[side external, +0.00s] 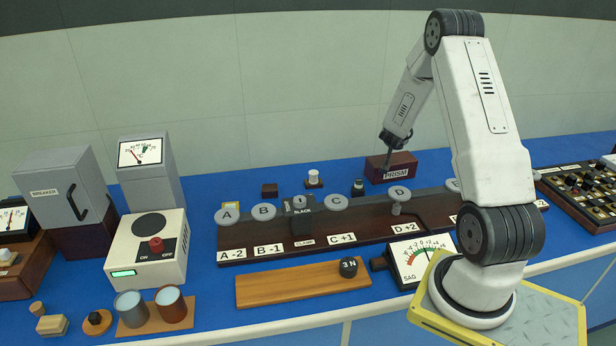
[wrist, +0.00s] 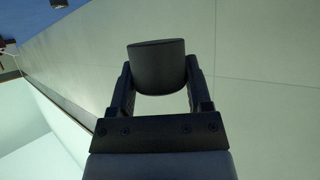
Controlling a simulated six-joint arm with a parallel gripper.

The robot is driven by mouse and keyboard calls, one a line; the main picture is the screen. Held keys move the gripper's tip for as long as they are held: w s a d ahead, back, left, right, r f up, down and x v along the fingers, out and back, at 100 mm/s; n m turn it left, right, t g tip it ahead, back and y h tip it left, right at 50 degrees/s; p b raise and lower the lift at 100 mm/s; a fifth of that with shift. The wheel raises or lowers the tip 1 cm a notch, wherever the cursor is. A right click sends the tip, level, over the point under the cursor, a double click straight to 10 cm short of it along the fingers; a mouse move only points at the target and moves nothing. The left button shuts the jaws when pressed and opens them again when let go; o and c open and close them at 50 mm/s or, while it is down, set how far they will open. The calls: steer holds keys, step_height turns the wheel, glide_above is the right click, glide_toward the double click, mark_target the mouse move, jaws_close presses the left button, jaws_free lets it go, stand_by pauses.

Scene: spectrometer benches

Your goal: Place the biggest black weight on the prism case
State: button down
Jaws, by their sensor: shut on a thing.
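My gripper (side external: 386,164) hangs down at the prism case, a dark red-brown box labelled PRISM (side external: 402,170), at the back of the blue bench. In the wrist view my gripper (wrist: 162,88) is shut on a black cylindrical weight (wrist: 157,62), held between both fingers. No label shows on it, and in the side view I cannot make it out clearly. A black weight marked 3 N (side external: 348,267) sits at the right end of a wooden board (side external: 285,285). I cannot tell whether the held weight touches the case.
A dark rail bench with grey discs lettered A to D (side external: 290,240) runs in front of the case. A small black-topped piece (side external: 358,187) and a white-topped piece (side external: 313,177) stand left of the case. A dial gauge (side external: 420,262) stands near the front.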

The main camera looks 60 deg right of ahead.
mark_target(392, 159)
steer(key=shift+w+d+f, duration=0.35)
steer(key=shift+d+f, duration=0.05)
steer(key=shift+f, duration=0.05)
steer(key=shift+w+d+f, duration=0.1)
steer(key=shift+d+f, duration=0.1)
steer(key=shift+f, duration=1.65)
steer(key=shift+f, duration=0.1)
jaws_free()
steer(key=shift+f, duration=0.1)
